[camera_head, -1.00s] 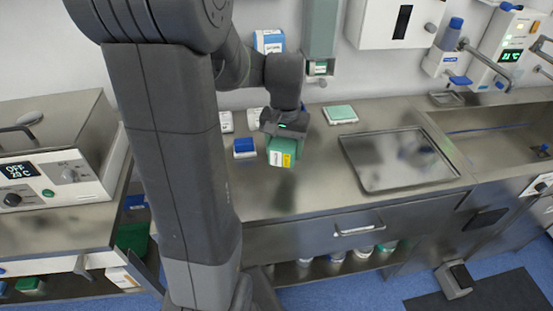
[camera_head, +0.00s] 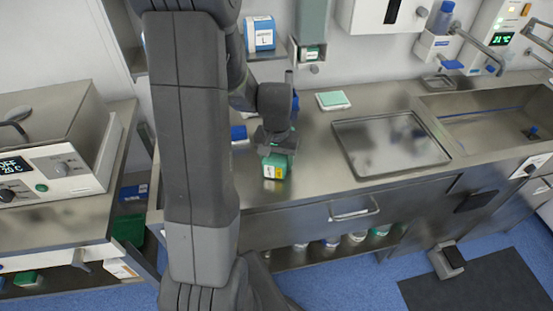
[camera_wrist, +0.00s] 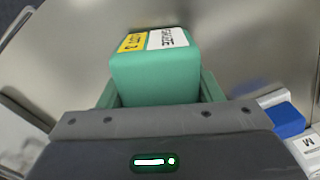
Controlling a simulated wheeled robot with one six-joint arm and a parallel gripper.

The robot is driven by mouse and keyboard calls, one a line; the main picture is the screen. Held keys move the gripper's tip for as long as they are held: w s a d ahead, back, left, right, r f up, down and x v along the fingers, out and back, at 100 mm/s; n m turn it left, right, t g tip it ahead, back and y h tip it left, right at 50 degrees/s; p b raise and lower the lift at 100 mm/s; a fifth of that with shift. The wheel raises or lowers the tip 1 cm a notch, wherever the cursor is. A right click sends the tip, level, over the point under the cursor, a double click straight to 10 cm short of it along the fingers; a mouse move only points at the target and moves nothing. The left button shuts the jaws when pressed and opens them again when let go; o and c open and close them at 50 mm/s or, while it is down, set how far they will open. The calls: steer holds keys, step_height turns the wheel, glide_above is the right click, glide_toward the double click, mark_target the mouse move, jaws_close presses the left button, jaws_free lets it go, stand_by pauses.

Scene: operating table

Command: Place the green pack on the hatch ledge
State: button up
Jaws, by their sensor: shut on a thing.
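The green pack (camera_head: 274,167) has a yellow and white label and is in my gripper (camera_head: 276,150), over the front part of the steel counter. In the wrist view the green pack (camera_wrist: 155,78) sits between the two green fingers of my gripper (camera_wrist: 158,92), which are shut on it. I cannot tell for sure whether this is the hatch ledge.
A steel tray (camera_head: 433,157) lies right of my gripper, and a pale green pack (camera_head: 333,99) behind it. A blue-topped box (camera_head: 239,134) is close on the left. A blue and white box (camera_head: 260,33) stands on a wall shelf. A sink (camera_head: 500,108) is at the right.

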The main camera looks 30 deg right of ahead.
steer(key=shift+f, duration=0.1)
steer(key=o, duration=1.2)
